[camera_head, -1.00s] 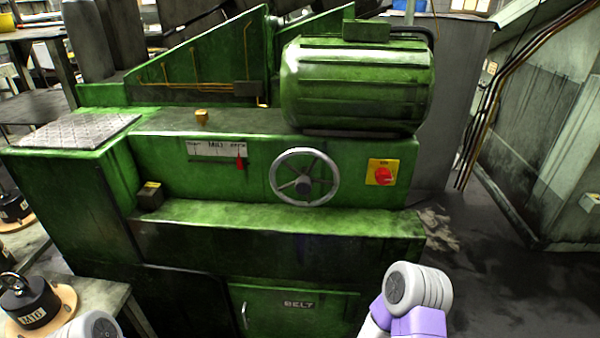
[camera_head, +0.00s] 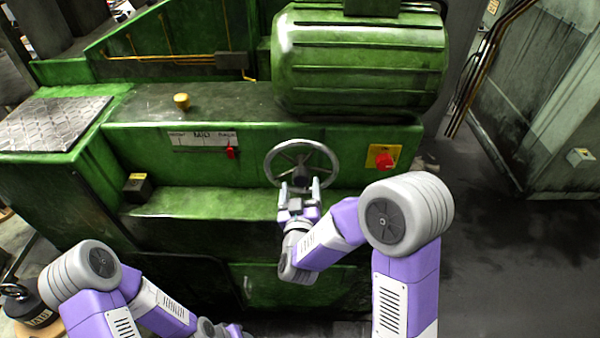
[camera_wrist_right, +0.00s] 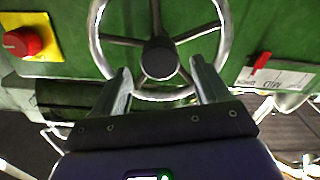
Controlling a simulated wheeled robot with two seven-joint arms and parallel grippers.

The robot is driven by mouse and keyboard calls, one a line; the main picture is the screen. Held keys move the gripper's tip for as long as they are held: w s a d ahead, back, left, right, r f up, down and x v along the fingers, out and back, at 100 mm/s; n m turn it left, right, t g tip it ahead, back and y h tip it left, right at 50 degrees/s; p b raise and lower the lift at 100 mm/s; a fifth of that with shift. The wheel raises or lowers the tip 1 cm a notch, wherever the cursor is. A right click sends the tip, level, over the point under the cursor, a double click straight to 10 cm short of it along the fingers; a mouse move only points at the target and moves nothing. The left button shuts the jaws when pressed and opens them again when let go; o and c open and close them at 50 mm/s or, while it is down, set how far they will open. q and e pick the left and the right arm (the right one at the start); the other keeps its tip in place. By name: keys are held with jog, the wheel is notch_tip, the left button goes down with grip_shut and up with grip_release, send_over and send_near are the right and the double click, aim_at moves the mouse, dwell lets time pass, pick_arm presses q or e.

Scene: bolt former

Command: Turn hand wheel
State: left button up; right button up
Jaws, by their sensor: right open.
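The hand wheel (camera_head: 328,157) is a silver ring with spokes and a dark hub on the front of the green machine. It also shows at the top of the right wrist view (camera_wrist_right: 160,96), with its dark hub in the middle. My right gripper (camera_head: 300,188) is open at the lower part of the wheel. In the right wrist view its two fingers (camera_wrist_right: 160,82) are apart near the lower rim, one on either side below the hub. I cannot tell whether they touch the rim. My left arm is at the lower left; its gripper is not clearly visible.
A red knob on a yellow plate (camera_head: 382,158) is right of the wheel. A red lever (camera_head: 231,153) and scale are left of it. A large green motor housing (camera_head: 360,60) sits above. A green ledge (camera_head: 200,203) runs below. Floor at right is clear.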

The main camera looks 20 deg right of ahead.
aim_at(301, 180)
jog(key=shift+x, duration=2.25)
grip_shut()
